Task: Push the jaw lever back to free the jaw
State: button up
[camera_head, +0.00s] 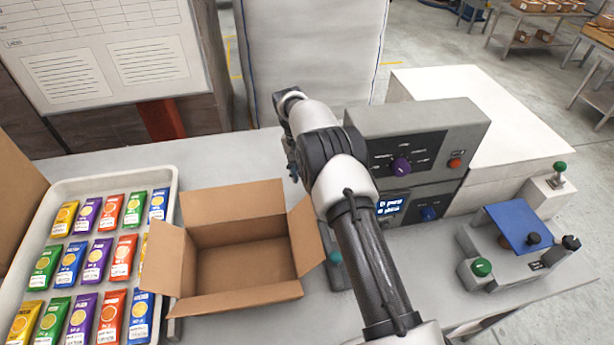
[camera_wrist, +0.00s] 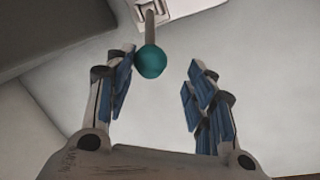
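In the wrist view a lever with a teal ball knob (camera_wrist: 151,62) on a thin grey rod stands out from a pale slotted mount (camera_wrist: 180,10). My gripper (camera_wrist: 158,85) is open, its blue-padded fingers wide apart. The knob shows close to the left fingertip, with clear space toward the right finger; contact cannot be told. In the head view my gripper is mostly hidden behind my arm. A teal knob (camera_head: 335,257) shows partly behind my arm, right of the open carton; I cannot tell whether it is the same lever. The jaw cannot be made out.
An open carton (camera_head: 240,293) and a tray (camera_head: 170,190) of colourful packets stand on the left. A grey control box (camera_head: 440,128) stands behind my arm.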

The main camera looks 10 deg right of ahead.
notch_tip(320, 180, up, 11)
jog(key=w+a, duration=0.1)
jog(key=a, duration=0.1)
jog(key=shift+f, duration=0.2)
dwell(0.4)
